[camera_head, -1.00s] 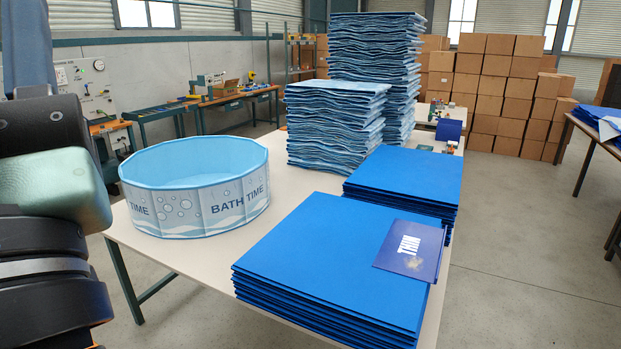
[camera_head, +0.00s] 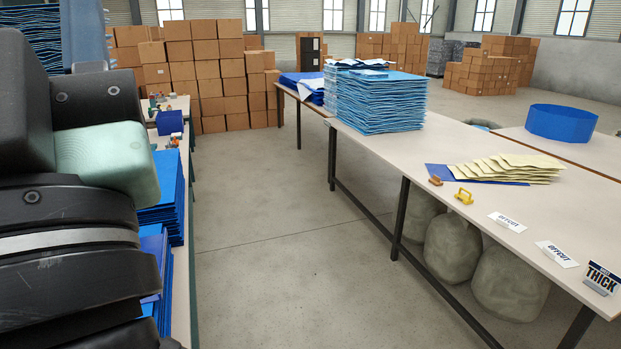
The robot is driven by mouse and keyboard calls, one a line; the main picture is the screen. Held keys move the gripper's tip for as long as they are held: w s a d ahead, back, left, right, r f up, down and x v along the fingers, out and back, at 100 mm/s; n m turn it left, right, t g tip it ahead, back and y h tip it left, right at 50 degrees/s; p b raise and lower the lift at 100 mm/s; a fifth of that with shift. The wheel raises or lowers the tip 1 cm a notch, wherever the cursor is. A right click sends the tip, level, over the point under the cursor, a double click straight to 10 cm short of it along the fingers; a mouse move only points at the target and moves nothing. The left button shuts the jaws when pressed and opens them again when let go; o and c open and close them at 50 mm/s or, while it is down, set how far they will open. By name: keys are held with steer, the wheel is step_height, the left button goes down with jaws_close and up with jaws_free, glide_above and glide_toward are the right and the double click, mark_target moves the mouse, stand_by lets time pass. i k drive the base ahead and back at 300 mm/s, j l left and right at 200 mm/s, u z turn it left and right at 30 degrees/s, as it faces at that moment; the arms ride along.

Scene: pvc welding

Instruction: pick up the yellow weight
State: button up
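A small yellow object (camera_head: 464,196), which looks like the yellow weight, sits on the long pale table (camera_head: 480,212) on the right, near its front edge. A small brown block (camera_head: 435,181) lies just left of it. Behind it are a flat blue sheet (camera_head: 440,172) and a fanned stack of cream sheets (camera_head: 507,168). My arm's links fill the left side of the picture, well apart from the yellow object. My gripper's fingers do not show.
Grey-green sacks (camera_head: 453,247) sit below. A blue sheet stack (camera_head: 380,100) is farther back. Bare floor (camera_head: 280,260) lies between this table and the left one.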

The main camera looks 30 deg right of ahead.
mark_target(467, 200)
steer(key=z, duration=0.4)
steer(key=i+l+z, duration=0.1)
steer(key=z, duration=0.75)
steer(key=i+z, duration=0.15)
steer(key=z, duration=0.25)
steer(key=i+z, duration=0.15)
steer(key=i, duration=0.8)
